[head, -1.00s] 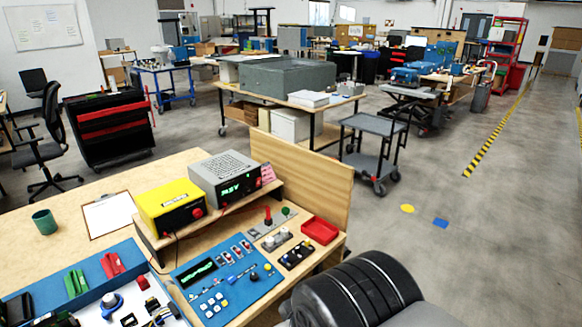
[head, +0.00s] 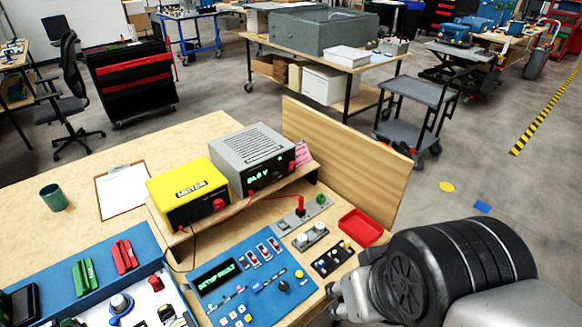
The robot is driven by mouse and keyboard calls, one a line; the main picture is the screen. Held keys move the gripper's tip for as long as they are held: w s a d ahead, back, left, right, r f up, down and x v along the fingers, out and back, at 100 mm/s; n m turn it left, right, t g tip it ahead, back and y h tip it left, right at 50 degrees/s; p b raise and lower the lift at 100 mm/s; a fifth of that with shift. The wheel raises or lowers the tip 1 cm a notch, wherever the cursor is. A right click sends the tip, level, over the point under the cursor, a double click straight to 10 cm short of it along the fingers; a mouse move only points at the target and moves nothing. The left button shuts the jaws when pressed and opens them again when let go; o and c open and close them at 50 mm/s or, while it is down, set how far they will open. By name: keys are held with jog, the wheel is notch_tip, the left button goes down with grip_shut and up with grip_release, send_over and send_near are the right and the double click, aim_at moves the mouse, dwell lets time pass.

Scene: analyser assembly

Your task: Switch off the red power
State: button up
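A red upright lever (head: 301,205) stands on a small grey plate (head: 285,221) beside a green knob (head: 320,200), on the wooden bench in the head view. A blue control panel (head: 262,290) in front has a lit display and a row of small red-and-white switches (head: 263,251). A grey power unit (head: 252,157) with a lit green readout stands on the shelf behind. Which of these the red power is, I cannot tell for sure. My gripper (head: 338,299) shows partly at the lower middle, right of the panel and apart from the lever; its fingers are not clear.
A yellow meter (head: 188,193) stands beside the power unit, with a red lead running across. A red tray (head: 360,228) and a black switch block (head: 332,259) lie near my arm. A wooden back board (head: 345,160) rises behind. A clipboard (head: 122,189) and green cup (head: 53,197) lie left.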

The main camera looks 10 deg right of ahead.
jog(key=shift+w+a, duration=0.15)
jog(key=shift+a, duration=0.05)
jog(key=shift+c, duration=1.3)
jog(key=w+a+m+y, duration=0.1)
jog(key=w+m, duration=0.1)
jog(key=w, duration=0.1)
jog(key=w+a+r+m+y+p, duration=0.1)
jog(key=w+a+m, duration=0.1)
jog(key=w, duration=0.1)
jog(key=w+a+m+g+y, duration=0.1)
jog(key=w+a+m+y, duration=0.1)
jog(key=w, duration=0.2)
jog(key=shift+a+r+m+p, duration=0.15)
jog(key=shift+r+m+p, duration=0.1)
jog(key=shift+m+p, duration=0.05)
jog(key=c, duration=0.7)
jog(key=w+f+m+t+y+p, duration=0.1)
jog(key=w+m+y, duration=0.1)
jog(key=w+m, duration=0.5)
jog(key=w, duration=0.5)
jog(key=shift+w+y, duration=0.35)
jog(key=shift+y, duration=0.05)
jog(key=w+d+f+m+t+p, duration=0.1)
jog(key=w+d+f+m+t, duration=0.1)
jog(key=w+d+f+m, duration=0.5)
jog(key=w+d+f+m+t+h+p, duration=0.1)
jog(key=w+d+f+m+t, duration=0.2)
jog(key=w+d+f+m, duration=0.4)
jog(key=w+m, duration=0.2)
jog(key=w, duration=0.3)
